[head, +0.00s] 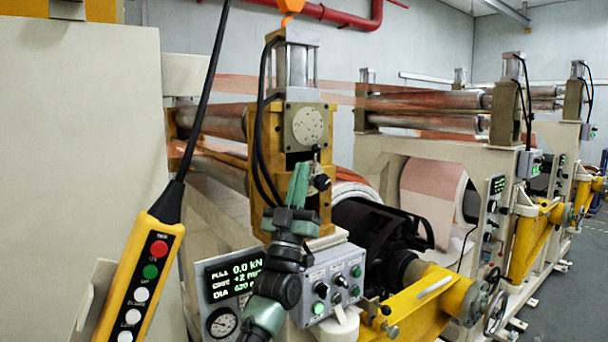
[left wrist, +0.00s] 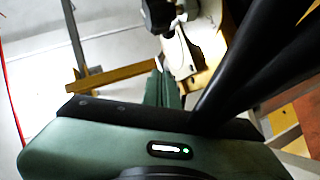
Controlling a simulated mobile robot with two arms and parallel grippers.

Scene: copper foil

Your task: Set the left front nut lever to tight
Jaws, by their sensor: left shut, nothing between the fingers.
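A small dark lever with a black knob (head: 321,182) sits on the front of the yellow roller housing (head: 258,190), below a round pale dial plate. I cannot read any tight mark or tell its setting. My left gripper (head: 299,172) points up just left of the knob. Its green fingers are shut with nothing between them. In the left wrist view the closed fingertips (left wrist: 161,72) lie below a black knob (left wrist: 158,14) on a pale metal part. I cannot tell whether the fingers touch that part. My right gripper is not in view.
A grey button box (head: 334,283) and a display panel (head: 232,285) stand close below my left gripper. A yellow pendant (head: 140,282) hangs at the left. Black hoses (head: 260,130) run down the housing near the fingers. A yellow arm (head: 425,305) juts out at right.

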